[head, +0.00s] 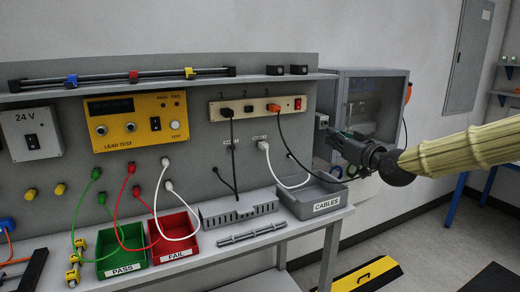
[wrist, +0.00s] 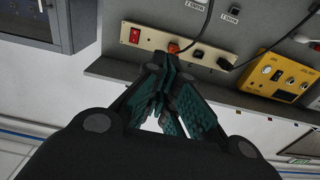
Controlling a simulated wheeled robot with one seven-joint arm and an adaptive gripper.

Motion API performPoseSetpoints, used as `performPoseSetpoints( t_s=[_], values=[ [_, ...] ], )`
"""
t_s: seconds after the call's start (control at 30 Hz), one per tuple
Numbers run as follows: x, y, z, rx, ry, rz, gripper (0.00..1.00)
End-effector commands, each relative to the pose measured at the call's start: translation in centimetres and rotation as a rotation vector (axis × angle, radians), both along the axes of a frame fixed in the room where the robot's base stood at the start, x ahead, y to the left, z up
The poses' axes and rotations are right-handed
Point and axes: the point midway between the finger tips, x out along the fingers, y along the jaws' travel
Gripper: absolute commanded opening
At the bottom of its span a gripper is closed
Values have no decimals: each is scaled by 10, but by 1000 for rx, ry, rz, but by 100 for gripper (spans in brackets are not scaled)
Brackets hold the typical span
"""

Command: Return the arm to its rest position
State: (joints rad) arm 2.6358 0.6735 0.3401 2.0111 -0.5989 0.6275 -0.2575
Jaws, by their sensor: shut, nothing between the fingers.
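My gripper (head: 337,138) is shut and empty at the right end of the bench, on the sleeved arm that reaches in from the right. In the wrist view its dark, teal-padded fingers (wrist: 163,72) meet in front of the grey panel. They overlap part of the beige power strip (wrist: 150,41) there. In the head view the power strip (head: 251,107) is to the left of the gripper, with plugs in sockets 1 and 3. Whether the fingertips touch anything cannot be told.
Close by are a grey cabinet (head: 342,90), a grey CABLES bin (head: 325,205) and a dark cable from socket 3. A green PASS bin (head: 123,265) and red FAIL bin (head: 176,250) stand left. Floor space shows at right, beside a yellow-and-black object (head: 367,274).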

Motion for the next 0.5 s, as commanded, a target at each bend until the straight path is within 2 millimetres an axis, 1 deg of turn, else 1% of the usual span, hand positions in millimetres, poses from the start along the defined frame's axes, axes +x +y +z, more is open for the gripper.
performPoseSetpoints(
  t_s=[0.03,0.17,0.27,0.37,0.47,0.5],
  values=[
    [0,3,-13,-2,20,2,0],
    [-2,8,-41,-1,69,1,0],
    [-4,14,-66,-4,112,2,0],
    [-8,19,-97,-5,166,0,0],
    [-15,26,-138,-8,236,-1,0],
    [-20,29,-158,-9,271,-4,0]
  ],
)
